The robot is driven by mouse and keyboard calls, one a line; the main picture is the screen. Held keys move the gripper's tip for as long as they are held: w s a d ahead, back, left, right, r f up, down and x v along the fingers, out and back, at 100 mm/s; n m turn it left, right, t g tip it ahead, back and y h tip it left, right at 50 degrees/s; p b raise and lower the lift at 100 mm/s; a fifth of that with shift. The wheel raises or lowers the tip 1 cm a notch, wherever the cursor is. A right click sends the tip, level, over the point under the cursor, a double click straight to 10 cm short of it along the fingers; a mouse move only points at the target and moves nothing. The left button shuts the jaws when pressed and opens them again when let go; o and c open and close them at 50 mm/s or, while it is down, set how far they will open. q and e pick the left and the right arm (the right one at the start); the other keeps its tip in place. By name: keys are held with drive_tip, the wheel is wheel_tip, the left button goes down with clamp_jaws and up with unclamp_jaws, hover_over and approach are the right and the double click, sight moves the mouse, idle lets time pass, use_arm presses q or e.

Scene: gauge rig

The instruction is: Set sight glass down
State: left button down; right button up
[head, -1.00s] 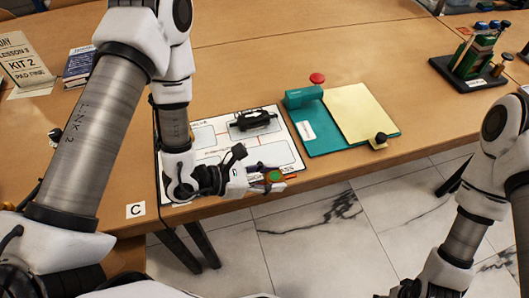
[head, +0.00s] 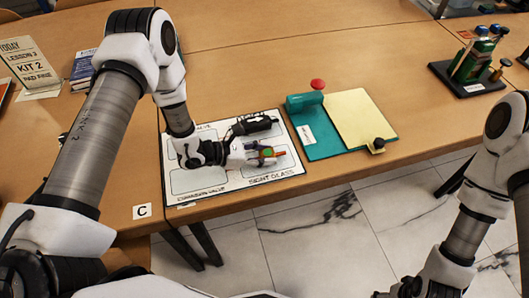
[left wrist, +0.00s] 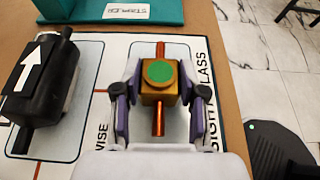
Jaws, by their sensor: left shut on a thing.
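The sight glass (left wrist: 159,79) is a small brass block with a green round face and copper pipe stubs at two ends. My left gripper (left wrist: 158,95) is shut on it, with a purple-padded finger on each side. In the head view the sight glass (head: 267,152) shows at the fingertips of my left gripper (head: 265,155). It is over the "SIGHT GLASS" outline of the white mat (head: 215,198). I cannot tell whether it touches the mat. My right gripper is not clearly seen.
A black part with a white arrow (left wrist: 38,80) lies in the neighbouring outline. A teal board (head: 322,145) with a yellow pad (head: 360,115) and red button (head: 317,84) is to the right. The table's front edge is close to the mat.

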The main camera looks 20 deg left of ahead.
use_arm(q)
drive_tip(key=c, duration=0.7)
unclamp_jaws()
drive_tip(key=shift+o, duration=0.2)
drive_tip(key=shift+a+r+p, duration=0.1)
drive_tip(key=shift+r+p, duration=0.1)
drive_tip(key=shift+p, duration=0.1)
drive_tip(key=v, duration=1)
drive_tip(key=shift+s+a+r, duration=0.15)
drive_tip(key=shift+a, duration=0.1)
drive_tip(key=shift+s+a+r, duration=0.15)
drive_tip(key=shift+s+a, duration=0.2)
drive_tip(key=shift+a, duration=0.05)
